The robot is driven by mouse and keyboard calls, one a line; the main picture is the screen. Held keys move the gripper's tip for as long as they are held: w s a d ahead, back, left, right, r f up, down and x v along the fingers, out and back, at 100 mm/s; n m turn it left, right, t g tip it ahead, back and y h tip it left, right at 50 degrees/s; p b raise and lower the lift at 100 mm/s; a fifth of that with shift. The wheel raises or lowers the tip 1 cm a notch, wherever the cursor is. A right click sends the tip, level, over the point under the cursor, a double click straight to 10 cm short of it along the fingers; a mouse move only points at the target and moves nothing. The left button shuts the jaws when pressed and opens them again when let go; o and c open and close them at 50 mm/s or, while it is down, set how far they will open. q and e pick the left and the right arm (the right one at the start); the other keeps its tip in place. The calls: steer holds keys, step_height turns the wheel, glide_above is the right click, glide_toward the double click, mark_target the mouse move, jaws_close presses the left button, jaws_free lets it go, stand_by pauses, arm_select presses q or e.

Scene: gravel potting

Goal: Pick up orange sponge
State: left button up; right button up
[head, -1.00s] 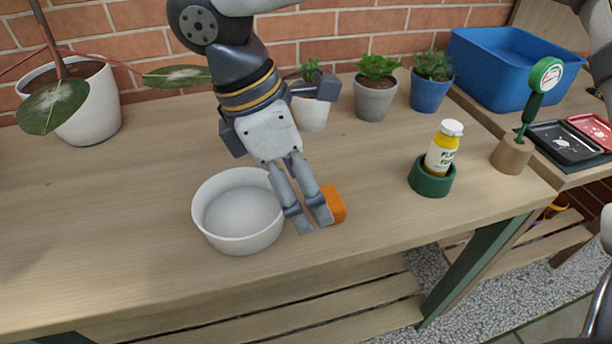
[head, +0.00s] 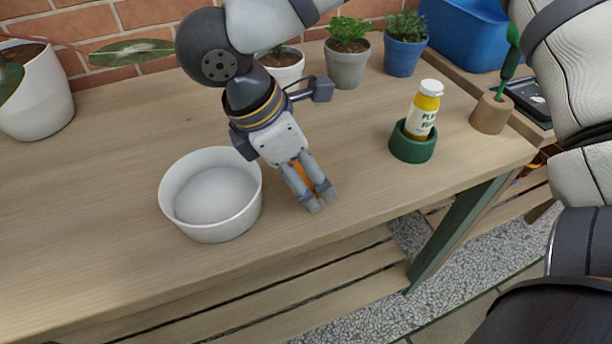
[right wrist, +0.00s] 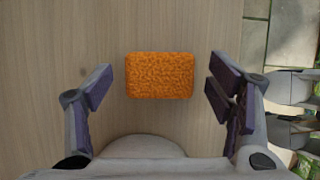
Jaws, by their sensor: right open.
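The orange sponge (right wrist: 160,75) is a small rounded block lying on the wooden bench. In the right wrist view it sits between the spread fingers, with a gap on either side. In the head view only slivers of the sponge (head: 317,172) show behind and between the fingers. My right gripper (head: 322,199) points down over the sponge, just right of the white bowl. It is open and empty. My left gripper is not in view.
A white bowl (head: 168,194) stands close to the gripper's left. Potted plants line the back by the brick wall. The bench's front edge is near.

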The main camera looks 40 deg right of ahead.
steer(key=c, duration=1)
steer(key=shift+c, duration=0.2)
steer(key=shift+r, duration=0.1)
